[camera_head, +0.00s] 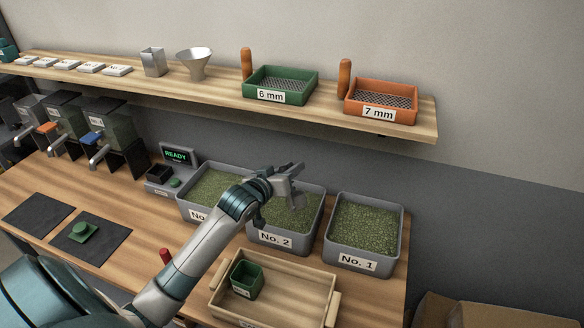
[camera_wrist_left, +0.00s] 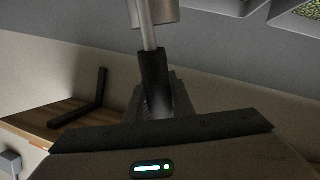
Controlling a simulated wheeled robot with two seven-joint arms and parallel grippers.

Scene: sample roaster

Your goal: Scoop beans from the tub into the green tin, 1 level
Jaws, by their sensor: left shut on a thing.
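My left gripper (camera_head: 290,181) is over the No. 2 tub (camera_head: 284,240), which holds green beans. It is shut on a scoop; in the left wrist view the scoop's dark handle (camera_wrist_left: 155,80) runs between the fingers to a thin metal shaft and a metal cup (camera_wrist_left: 155,11). In the head view the cup is hard to make out against the beans, so its contents and whether it touches them cannot be told. The green tin (camera_head: 246,280) stands open in a wooden tray (camera_head: 318,305). My right gripper is not in view.
The No. 1 tub (camera_head: 358,262) stands to the right, and another bean tub (camera_head: 187,207) to the left, partly behind my arm. A scale (camera_head: 179,155) reads READY. Above, a shelf (camera_head: 220,92) carries green and orange sieves, a funnel (camera_head: 194,64) and a metal cup.

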